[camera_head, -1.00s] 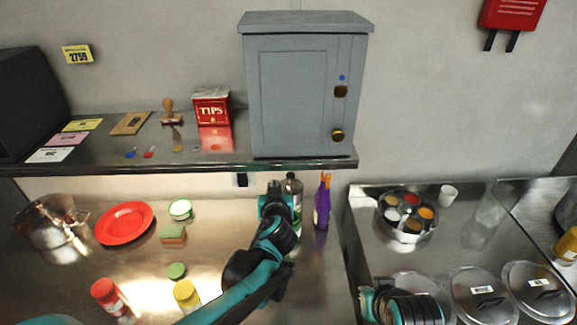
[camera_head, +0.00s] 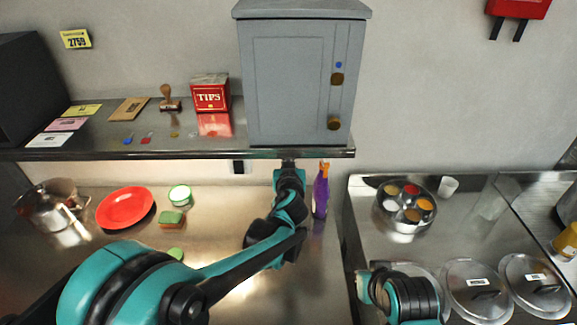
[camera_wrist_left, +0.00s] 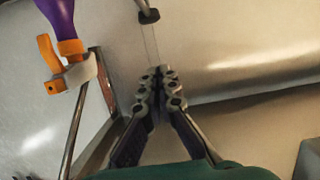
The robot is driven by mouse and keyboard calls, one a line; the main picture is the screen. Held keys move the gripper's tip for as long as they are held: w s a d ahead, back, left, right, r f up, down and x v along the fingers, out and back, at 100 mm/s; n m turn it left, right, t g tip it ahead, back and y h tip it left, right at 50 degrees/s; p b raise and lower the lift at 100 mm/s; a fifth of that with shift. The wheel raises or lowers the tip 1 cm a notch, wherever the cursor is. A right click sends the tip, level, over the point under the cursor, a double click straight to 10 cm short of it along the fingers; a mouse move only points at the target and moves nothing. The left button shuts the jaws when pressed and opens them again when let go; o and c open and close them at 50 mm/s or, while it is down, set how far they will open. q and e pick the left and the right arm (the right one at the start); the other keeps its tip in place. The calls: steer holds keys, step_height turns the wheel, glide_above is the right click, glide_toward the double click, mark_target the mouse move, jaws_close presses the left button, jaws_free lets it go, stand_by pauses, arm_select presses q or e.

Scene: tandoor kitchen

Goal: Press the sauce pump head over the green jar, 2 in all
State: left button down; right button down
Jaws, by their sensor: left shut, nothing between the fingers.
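My left gripper (camera_head: 288,164) is at the back of the counter, just below the shelf edge, left of the purple bottle. In the left wrist view its fingers (camera_wrist_left: 160,75) are closed together and empty. A thin rod with a dark end (camera_wrist_left: 148,14) shows beyond the fingertips; I cannot tell whether it belongs to the pump. The green jar and the pump head cannot be made out; my left arm covers that part of the counter. My right arm shows at the lower right, its fingers out of sight.
A purple bottle (camera_head: 320,190) with an orange top stands close to the right of my left gripper; it also shows in the wrist view (camera_wrist_left: 60,14). The shelf (camera_head: 180,154) hangs above.

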arm_select(q)
steer(key=x, duration=0.6)
steer(key=shift+b, duration=0.35)
step_height(320, 180, down, 3)
steer(key=shift+r+b, duration=0.2)
steer(key=shift+b, duration=0.2)
steer(key=shift+f, duration=0.7)
